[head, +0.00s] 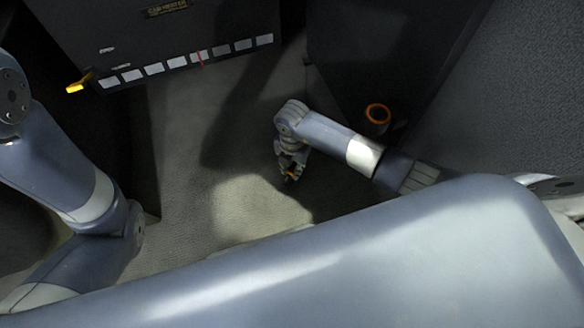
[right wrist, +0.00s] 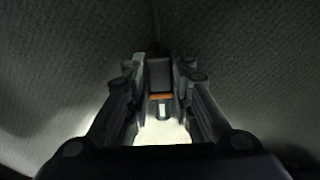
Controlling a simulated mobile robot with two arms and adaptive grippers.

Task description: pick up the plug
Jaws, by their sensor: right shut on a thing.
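The plug shows in the right wrist view as a dark block with an orange band (right wrist: 161,97) and a pale metal part. It sits between the two fingers of my right gripper (right wrist: 160,80). In the head view my right gripper (head: 289,172) points down over the floor, shut on the plug, and a small orange bit of the plug (head: 290,177) shows at the fingertips. I cannot tell whether the plug touches the floor. My left arm is at the left of the head view, but its gripper is out of view.
A dark panel with a row of pale switches (head: 175,64) stands at the upper left, with a yellow handle (head: 79,83) at its left. An orange ring (head: 378,113) is on the dark surface right of my right gripper. Grey floor (head: 185,165) is clear to the left.

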